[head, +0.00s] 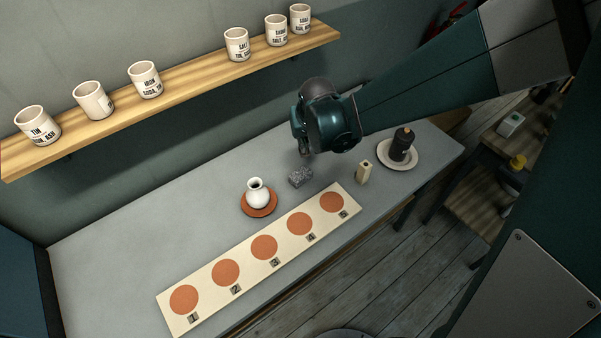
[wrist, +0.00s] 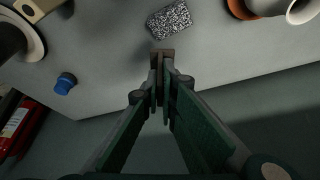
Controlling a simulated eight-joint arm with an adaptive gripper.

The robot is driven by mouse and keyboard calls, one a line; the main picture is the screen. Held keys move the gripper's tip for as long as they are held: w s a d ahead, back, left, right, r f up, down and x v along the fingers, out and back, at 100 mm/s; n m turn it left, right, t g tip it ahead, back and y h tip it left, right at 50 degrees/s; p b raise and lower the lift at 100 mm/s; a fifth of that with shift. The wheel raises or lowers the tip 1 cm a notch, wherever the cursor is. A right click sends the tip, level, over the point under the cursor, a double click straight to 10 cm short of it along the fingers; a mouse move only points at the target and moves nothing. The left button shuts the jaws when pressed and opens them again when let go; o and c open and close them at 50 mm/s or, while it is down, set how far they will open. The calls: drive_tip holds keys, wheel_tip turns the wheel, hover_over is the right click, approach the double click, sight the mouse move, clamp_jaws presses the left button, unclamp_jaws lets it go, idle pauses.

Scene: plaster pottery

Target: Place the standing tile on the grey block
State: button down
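The speckled grey block (head: 300,177) lies on the grey table; the wrist view also shows it (wrist: 168,22), just beyond my fingertips. A narrow cream piece (head: 364,173) with a dark spot near its top stands upright right of the block, apart from it; it looks like the standing tile. My gripper (head: 306,155) points down behind the block. In the wrist view its fingers (wrist: 162,56) are close together. A small brown shape shows at their tips; I cannot tell whether it is fingertip or something held.
A white vase (head: 257,193) stands on a terracotta saucer (head: 260,212) left of the block. A board (head: 246,262) with numbered orange discs lies in front. A dark bottle (head: 401,146) stands on a plate (head: 414,158) at right. A blue-capped item (wrist: 65,83) shows in the wrist view.

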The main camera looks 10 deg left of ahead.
sight(301, 155)
drive_tip(key=shift+s+a, duration=0.6)
drive_tip(key=shift+s, duration=0.2)
drive_tip(key=shift+f, duration=2.9)
drive_tip(key=shift+f+b, duration=0.35)
drive_tip(key=shift+f, duration=1.7)
drive_tip(key=shift+f, duration=0.2)
drive_tip(key=c, duration=2.7)
unclamp_jaws()
drive_tip(key=shift+r, duration=0.25)
